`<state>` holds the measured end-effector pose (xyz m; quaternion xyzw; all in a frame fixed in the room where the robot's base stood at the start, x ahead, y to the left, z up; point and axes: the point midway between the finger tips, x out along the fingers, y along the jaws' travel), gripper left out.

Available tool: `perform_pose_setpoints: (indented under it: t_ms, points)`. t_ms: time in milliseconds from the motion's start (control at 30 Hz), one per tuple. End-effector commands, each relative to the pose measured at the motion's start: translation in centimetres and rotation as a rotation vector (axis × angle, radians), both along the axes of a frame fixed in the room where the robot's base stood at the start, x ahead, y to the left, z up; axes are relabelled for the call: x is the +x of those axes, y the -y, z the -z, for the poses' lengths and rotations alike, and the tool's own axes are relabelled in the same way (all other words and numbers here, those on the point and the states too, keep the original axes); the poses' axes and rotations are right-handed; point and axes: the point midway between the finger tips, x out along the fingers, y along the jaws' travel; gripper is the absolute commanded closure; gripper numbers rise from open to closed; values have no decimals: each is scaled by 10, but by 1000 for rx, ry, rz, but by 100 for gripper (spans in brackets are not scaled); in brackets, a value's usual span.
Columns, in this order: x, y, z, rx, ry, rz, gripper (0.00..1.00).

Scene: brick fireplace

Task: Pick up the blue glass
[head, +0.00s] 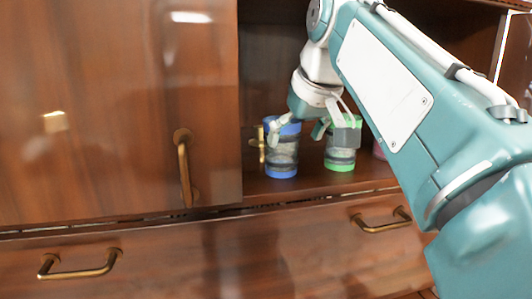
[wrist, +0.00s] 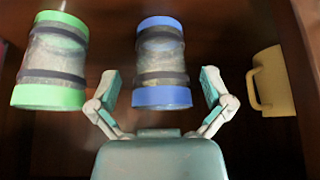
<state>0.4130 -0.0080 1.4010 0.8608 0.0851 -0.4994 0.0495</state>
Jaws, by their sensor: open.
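The blue glass (head: 282,155), clear with blue rims and dark bands, stands upright on the cabinet shelf in the head view. In the wrist view the blue glass (wrist: 160,62) is in the centre, lined up with the gap of my gripper (wrist: 161,84). My gripper is open, with one finger to each side of the glass in that view. Clear background shows between each finger and the glass. In the head view my gripper partly hides the top of the glass. I cannot tell how deep the glass sits between the fingers.
A similar green-rimmed glass (head: 340,160) stands close by; it is at left in the wrist view (wrist: 52,62). A yellow mug (wrist: 271,82) is at right there. A closed wooden door (head: 120,100) borders the opening at left. Drawers (head: 230,255) with brass handles lie below.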

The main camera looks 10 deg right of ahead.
Motion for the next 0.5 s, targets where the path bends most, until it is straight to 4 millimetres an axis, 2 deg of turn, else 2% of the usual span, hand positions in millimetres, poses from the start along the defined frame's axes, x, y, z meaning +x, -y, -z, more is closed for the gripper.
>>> perform_pose_setpoints:
  t_ms: [167, 400, 500]
  points:
    - [13, -3, 0, 0, -1, 0, 0]
    - [46, -9, 1, -1, -1, -1, 0]
    - [53, -11, 4, 0, -2, 1, 0]
